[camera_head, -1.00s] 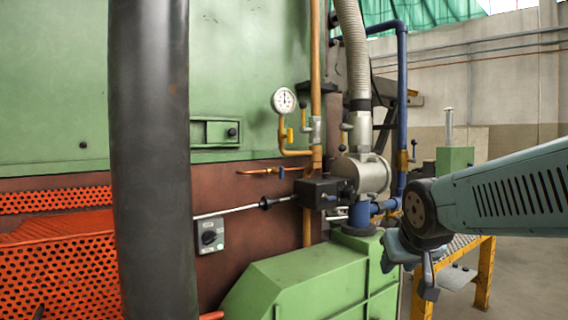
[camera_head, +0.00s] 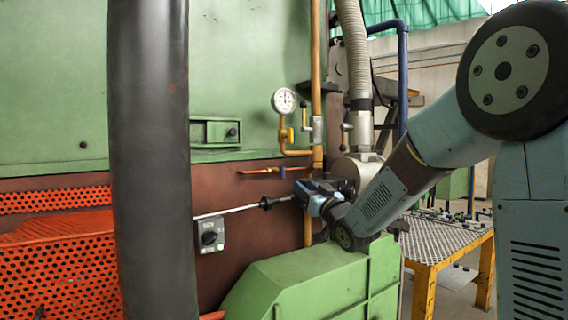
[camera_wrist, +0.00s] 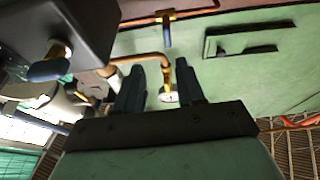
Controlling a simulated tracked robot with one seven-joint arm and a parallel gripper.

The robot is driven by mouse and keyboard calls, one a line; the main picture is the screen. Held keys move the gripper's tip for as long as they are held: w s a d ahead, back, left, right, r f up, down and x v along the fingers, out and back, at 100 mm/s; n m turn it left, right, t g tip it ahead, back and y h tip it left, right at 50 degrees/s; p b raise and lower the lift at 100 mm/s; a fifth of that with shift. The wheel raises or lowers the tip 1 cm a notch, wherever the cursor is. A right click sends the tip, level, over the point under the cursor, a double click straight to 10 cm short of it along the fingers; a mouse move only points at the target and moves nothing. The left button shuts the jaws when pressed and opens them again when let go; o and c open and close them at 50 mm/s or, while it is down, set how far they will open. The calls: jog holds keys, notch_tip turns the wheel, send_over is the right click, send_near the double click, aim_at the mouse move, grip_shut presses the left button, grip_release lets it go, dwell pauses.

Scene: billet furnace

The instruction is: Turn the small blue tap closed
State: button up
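The small blue tap (camera_head: 282,172) sits on a thin copper pipe in front of the brown wall panel. It also shows at the top of the wrist view (camera_wrist: 167,32), hanging from the copper pipe. My gripper (camera_head: 304,188) is just below and right of the tap in the head view, near the dark box. In the wrist view my gripper (camera_wrist: 160,70) has its two fingers apart with nothing between them. The tap lies beyond the fingertips, roughly in line with the gap, and looks apart from them.
A dark box (camera_wrist: 75,30) with a blue-ended knob (camera_wrist: 48,68) is close on the left in the wrist view. The gauge (camera_head: 284,100), an orange pipe (camera_head: 316,80) and a black-gripped rod (camera_head: 266,203) are nearby. A green housing (camera_head: 310,285) stands below.

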aim_at(284, 169)
jog(key=shift+y, duration=0.7)
jog(key=x, duration=1.4)
jog(key=shift+a+r, duration=0.1)
jog(key=shift+a, duration=0.2)
jog(key=shift+c, duration=0.4)
